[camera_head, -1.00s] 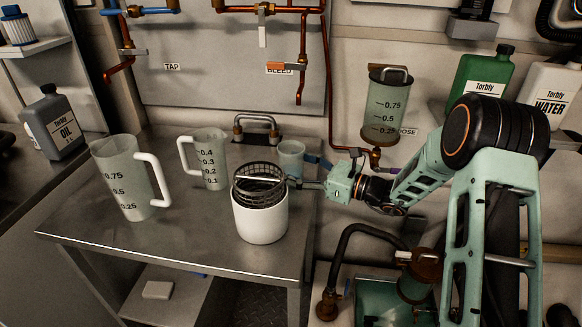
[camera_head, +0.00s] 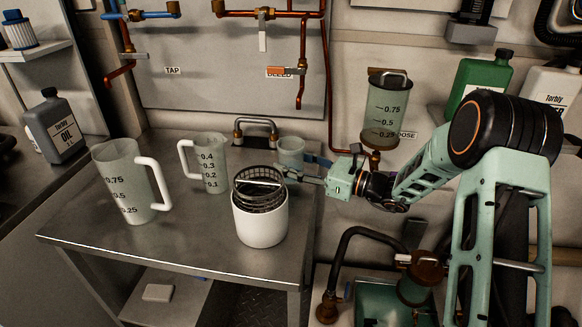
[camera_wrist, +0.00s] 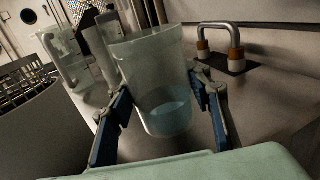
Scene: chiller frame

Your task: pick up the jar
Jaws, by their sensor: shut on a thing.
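The jar (camera_head: 291,150) is a small translucent cup near the back right of the steel table. In the wrist view, the jar (camera_wrist: 152,75) stands between my fingers with some pale blue liquid low inside. My gripper (camera_head: 299,172) reaches in from the right and is shut on it. In the wrist view, the blue-padded fingers of my gripper (camera_wrist: 165,105) press on both its sides. I cannot tell for sure whether its base is clear of the table; the white container partly hides the area.
A white container with a dark mesh basket (camera_head: 260,215) stands just in front of the jar. Two measuring jugs, a small one (camera_head: 208,165) and a large one (camera_head: 128,185), stand to the left. A pipe handle (camera_head: 256,128) is behind. The table's (camera_head: 190,245) front is clear.

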